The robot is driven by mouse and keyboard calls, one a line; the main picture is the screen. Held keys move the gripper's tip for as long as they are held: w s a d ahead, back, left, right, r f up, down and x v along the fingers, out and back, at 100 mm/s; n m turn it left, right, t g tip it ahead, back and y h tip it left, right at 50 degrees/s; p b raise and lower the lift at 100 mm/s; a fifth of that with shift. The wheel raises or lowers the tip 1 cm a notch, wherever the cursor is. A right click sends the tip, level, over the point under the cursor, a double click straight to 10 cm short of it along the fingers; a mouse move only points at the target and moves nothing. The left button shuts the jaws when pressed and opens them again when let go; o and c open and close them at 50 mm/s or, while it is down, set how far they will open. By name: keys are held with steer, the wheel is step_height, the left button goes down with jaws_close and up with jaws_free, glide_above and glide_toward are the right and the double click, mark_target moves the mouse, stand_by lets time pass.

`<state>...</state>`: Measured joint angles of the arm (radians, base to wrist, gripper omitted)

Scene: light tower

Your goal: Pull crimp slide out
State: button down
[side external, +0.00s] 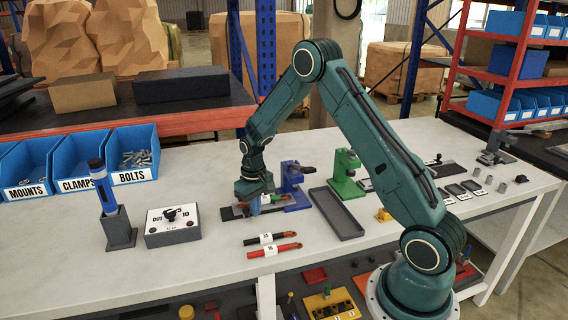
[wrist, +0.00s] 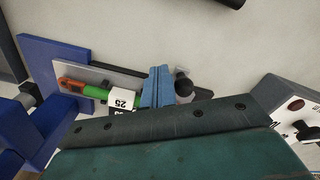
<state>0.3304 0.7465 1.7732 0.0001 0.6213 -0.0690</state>
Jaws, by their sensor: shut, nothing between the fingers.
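The crimp slide is a dark flat strip (side external: 229,213) on the bench, running to the blue press (side external: 292,180). A black knob (wrist: 183,83) stands on its outer end. A green cable with a white tag (wrist: 122,100) and a copper-coloured lug (wrist: 72,84) lies along a grey plate (wrist: 95,73) on the slide, its lug end near the press. My gripper (side external: 254,207) is low over the slide, fingers pointing down. In the wrist view its light-blue fingers (wrist: 158,88) are shut and empty, between the tag and the knob. Whether they touch the knob is unclear.
A green press (side external: 345,172) and a long grey tray (side external: 336,214) stand right of the blue press. Black (side external: 272,238) and red (side external: 275,249) tagged cables lie in front. A switch box (side external: 172,225) and a blue tool in a holder (side external: 106,190) stand left.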

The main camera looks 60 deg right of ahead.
mark_target(248, 207)
steer(key=shift+w+a, duration=1.45)
stand_by(0.8)
steer(key=shift+r, duration=0.1)
steer(key=shift+s+d+r, duration=0.6)
steer(key=shift+r, duration=0.25)
steer(key=shift+r, duration=0.1)
steer(key=shift+r, duration=2.45)
